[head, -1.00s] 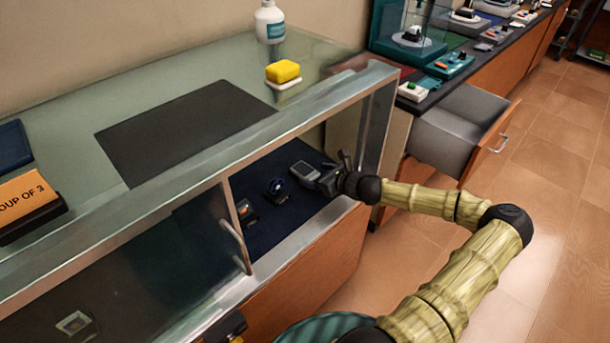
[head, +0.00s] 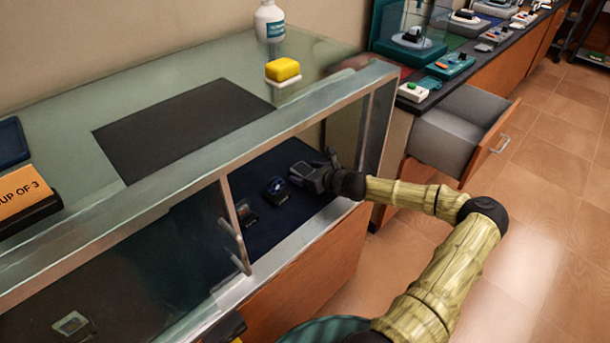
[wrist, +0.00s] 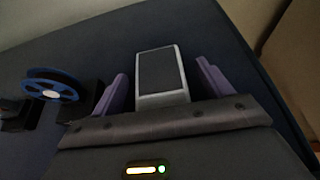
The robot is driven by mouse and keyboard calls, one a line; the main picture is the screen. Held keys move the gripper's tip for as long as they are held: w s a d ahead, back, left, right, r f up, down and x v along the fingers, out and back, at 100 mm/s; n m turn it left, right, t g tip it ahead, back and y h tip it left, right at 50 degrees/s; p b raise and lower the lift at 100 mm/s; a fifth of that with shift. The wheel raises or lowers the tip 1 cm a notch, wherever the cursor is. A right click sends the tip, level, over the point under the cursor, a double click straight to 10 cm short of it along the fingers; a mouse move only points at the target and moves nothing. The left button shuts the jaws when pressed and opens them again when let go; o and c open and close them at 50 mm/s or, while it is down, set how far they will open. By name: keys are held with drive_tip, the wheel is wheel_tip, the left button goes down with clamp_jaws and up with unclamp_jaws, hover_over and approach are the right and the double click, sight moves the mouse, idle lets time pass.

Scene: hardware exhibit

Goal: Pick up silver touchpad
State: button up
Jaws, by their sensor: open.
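The silver touchpad (wrist: 162,78) is a small slab with a dark face and a pale silver rim, lying on the dark blue cabinet floor in the wrist view. My gripper (wrist: 160,86) is open, with one purple finger on each side of the touchpad and a visible gap at each side. The near end of the touchpad is hidden by the gripper body. In the head view my gripper (head: 308,172) reaches inside the display cabinet and covers most of the touchpad.
A blue-wheeled device (wrist: 52,88) sits just left of my gripper; it also shows in the head view (head: 276,187). Another small item (head: 247,214) lies further left. The cabinet's metal top frame (head: 290,118) runs above my arm, and its right side wall stands close by.

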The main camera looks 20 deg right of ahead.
sight(307, 171)
drive_tip(key=shift+w, duration=0.1)
drive_tip(key=c, duration=1.1)
drive_tip(key=shift+r, duration=0.15)
wheel_tip(307, 171, up, 10)
drive_tip(key=shift+f+p, duration=0.1)
drive_tip(key=shift+p, duration=1)
